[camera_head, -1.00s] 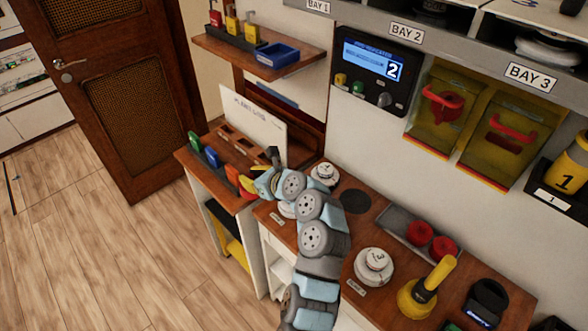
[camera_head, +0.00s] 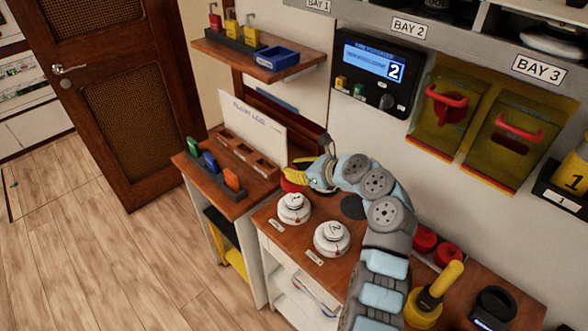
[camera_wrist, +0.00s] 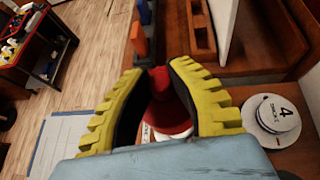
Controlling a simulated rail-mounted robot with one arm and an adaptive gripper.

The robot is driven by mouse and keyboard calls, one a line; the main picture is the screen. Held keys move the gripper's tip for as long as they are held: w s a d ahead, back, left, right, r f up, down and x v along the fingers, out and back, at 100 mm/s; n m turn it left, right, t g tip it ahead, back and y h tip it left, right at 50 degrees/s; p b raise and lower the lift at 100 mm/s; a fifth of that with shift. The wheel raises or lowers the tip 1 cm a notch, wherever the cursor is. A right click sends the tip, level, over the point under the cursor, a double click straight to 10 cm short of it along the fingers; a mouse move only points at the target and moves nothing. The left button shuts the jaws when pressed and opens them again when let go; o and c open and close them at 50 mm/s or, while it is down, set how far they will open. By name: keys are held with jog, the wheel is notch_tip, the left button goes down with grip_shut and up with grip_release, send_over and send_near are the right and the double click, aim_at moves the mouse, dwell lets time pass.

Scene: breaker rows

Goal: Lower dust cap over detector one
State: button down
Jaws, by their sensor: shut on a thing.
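My gripper (camera_head: 306,177) has yellow ribbed fingers shut on a red dust cap (camera_head: 292,184). In the wrist view the cap (camera_wrist: 160,84) shows between the fingers (camera_wrist: 160,100), partly hidden by them. A round white detector (camera_head: 293,207) stands on the wooden bench just below and in front of the cap; its number is too small to read surely. A white surface (camera_wrist: 170,130) shows under the cap in the wrist view. Whether cap and detector touch I cannot tell. A second white detector, marked 2 (camera_head: 332,238), stands to the right.
Two red caps (camera_head: 425,240) sit in a grey tray behind my arm. A yellow-handled tool (camera_head: 430,295) stands at right. A coloured-block rack (camera_head: 215,170) is left.

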jog(key=shift+r+p, duration=0.15)
jog(key=shift+p, duration=0.95)
jog(key=shift+d, duration=0.1)
send_over(295, 198)
jog(key=shift+f+b, duration=0.35)
jog(key=shift+f, duration=2.8)
jog(key=shift+p, duration=1.7)
jog(key=shift+f, duration=1.45)
jog(key=c, duration=1)
grip_release()
jog(key=shift+o, duration=0.2)
